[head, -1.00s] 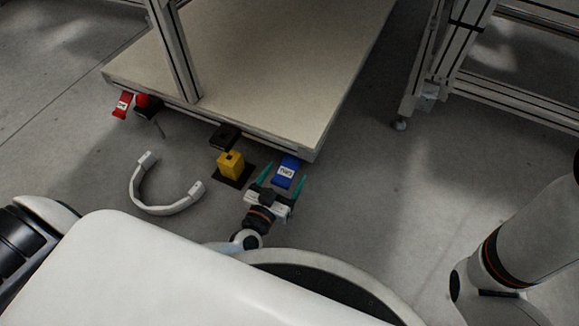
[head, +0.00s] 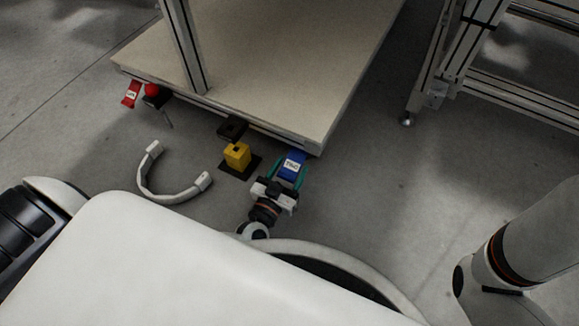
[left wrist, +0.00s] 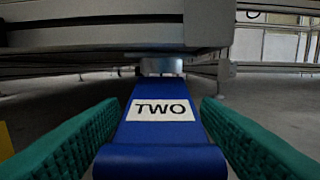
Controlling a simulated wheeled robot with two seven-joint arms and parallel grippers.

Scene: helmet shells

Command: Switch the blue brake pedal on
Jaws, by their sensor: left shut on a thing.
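The blue brake pedal (head: 292,164) sticks out from under the near corner of the cart, with a white label reading TWO. My left gripper (head: 288,173) is shut on the pedal, with one green finger on each side of it. In the left wrist view the pedal (left wrist: 160,125) runs straight ahead between the green fingers, toward a caster under the cart. My right gripper is not in view; only part of my right arm shows at the right.
The cart (head: 270,60) has a beige deck. A red pedal (head: 131,94) sits at its left end. A yellow block (head: 237,156) stands left of my left gripper. A white C-shaped part (head: 170,194) lies on the floor. A metal frame (head: 450,70) stands right; floor between is clear.

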